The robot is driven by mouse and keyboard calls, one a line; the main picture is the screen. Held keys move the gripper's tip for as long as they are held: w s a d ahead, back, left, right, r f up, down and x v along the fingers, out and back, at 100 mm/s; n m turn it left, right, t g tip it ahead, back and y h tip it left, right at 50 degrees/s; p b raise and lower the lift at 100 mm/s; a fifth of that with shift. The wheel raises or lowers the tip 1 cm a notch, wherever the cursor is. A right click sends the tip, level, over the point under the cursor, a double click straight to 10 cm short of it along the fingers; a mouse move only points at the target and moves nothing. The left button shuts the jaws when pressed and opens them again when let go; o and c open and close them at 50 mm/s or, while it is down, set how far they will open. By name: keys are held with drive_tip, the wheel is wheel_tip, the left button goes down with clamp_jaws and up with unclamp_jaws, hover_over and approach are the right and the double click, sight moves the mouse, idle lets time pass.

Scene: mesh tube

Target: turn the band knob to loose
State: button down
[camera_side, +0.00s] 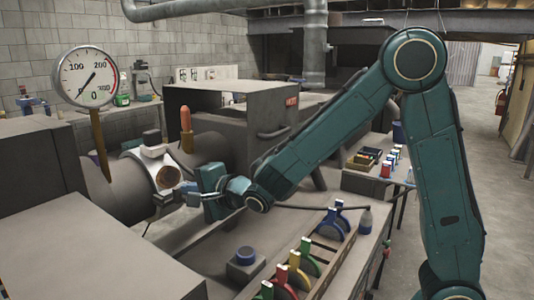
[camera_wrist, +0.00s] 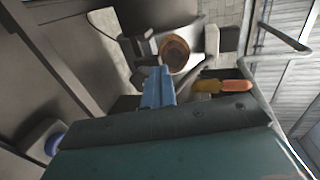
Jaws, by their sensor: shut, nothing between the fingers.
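The band knob (camera_side: 168,178) is a round copper-brown disc on the pale band (camera_side: 150,155) clamped around the grey tube (camera_side: 125,190). It also shows as a brown round face in the wrist view (camera_wrist: 174,53). My gripper (camera_side: 190,193) is just right of the knob in the side view, with its fingers shut and empty. In the wrist view the blue fingers (camera_wrist: 157,88) are together and point toward the knob's lower edge. I cannot tell whether they touch it. No marking on the knob is readable.
A round dial gauge (camera_side: 87,77) stands on a post at left. An orange handle (camera_side: 186,125) rises behind the band, near my gripper. A grey box marked HOT (camera_side: 215,120) stands behind. A blue button (camera_side: 245,257) and a rack of coloured levers (camera_side: 305,262) are in front.

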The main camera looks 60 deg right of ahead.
idle(0.4)
drive_tip(key=shift+a+r, duration=0.1)
drive_tip(key=shift+r, duration=0.15)
drive_tip(key=shift+s, duration=0.1)
drive_tip(key=shift+f+v, duration=0.25)
drive_tip(key=shift+v, duration=0.7)
drive_tip(key=shift+f+v, duration=0.2)
drive_tip(key=shift+v, duration=0.75)
drive_tip(key=shift+f+v, duration=0.25)
drive_tip(key=shift+v, duration=0.65)
drive_tip(key=shift+s, duration=0.25)
drive_tip(key=n, duration=0.1)
drive_tip(key=n+h, duration=0.1)
drive_tip(key=n, duration=0.1)
drive_tip(key=s+d+n+h, duration=0.1)
drive_tip(key=shift+n, duration=0.4)
drive_tip(key=shift+w, duration=0.25)
